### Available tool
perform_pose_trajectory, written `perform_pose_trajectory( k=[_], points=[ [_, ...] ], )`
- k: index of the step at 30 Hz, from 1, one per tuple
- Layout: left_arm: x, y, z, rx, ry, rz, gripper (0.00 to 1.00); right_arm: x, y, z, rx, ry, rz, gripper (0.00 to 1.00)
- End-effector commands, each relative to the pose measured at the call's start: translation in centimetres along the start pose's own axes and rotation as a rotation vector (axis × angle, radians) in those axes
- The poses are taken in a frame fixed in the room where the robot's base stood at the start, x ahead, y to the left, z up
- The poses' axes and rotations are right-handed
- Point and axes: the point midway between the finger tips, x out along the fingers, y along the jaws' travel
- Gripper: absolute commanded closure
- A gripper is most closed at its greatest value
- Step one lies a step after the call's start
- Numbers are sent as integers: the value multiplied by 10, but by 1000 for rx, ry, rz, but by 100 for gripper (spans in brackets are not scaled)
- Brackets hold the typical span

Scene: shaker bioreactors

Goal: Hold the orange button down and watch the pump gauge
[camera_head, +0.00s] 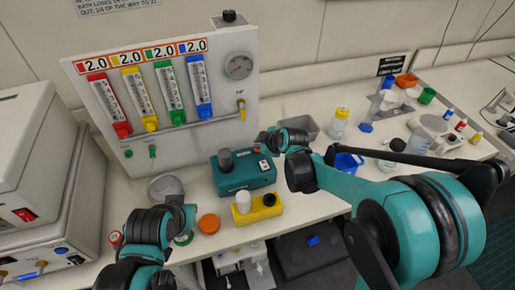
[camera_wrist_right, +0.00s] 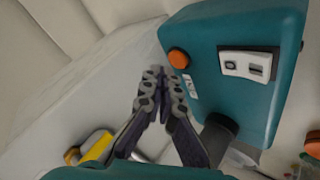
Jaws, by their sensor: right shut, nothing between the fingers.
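The teal box (camera_head: 243,172) stands on the bench with a dark knob on top; it fills the upper right of the wrist view (camera_wrist_right: 235,90). The orange button (camera_wrist_right: 178,58) sits on its face, beside a white switch plate (camera_wrist_right: 247,66). My right gripper (camera_head: 263,143) is at the box's back right edge in the head view. In the wrist view my right gripper (camera_wrist_right: 163,75) is shut and empty, its tips just short of the button in the picture; I cannot tell whether they touch. A round gauge (camera_head: 238,66) is on the white flow panel; its reading is too small. My left gripper is not visible.
A yellow block (camera_head: 258,211) and an orange lid (camera_head: 209,224) are in front of the box. A silver round dish or dial (camera_head: 165,187) lies to its left. A grey bin (camera_head: 300,125) and a yellow-capped bottle (camera_head: 339,123) stand behind my right arm.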

Motion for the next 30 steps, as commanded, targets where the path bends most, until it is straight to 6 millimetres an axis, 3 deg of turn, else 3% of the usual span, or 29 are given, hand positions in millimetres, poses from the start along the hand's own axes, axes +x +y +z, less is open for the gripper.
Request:
perform_pose_trajectory(
  k=[7,21,30],
  points=[
    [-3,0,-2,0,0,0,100,-4,3,-3,0,0,0,100],
    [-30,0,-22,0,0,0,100,-35,25,-25,0,0,0,100],
    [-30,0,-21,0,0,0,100,-35,25,-25,0,0,0,100]
  ],
)
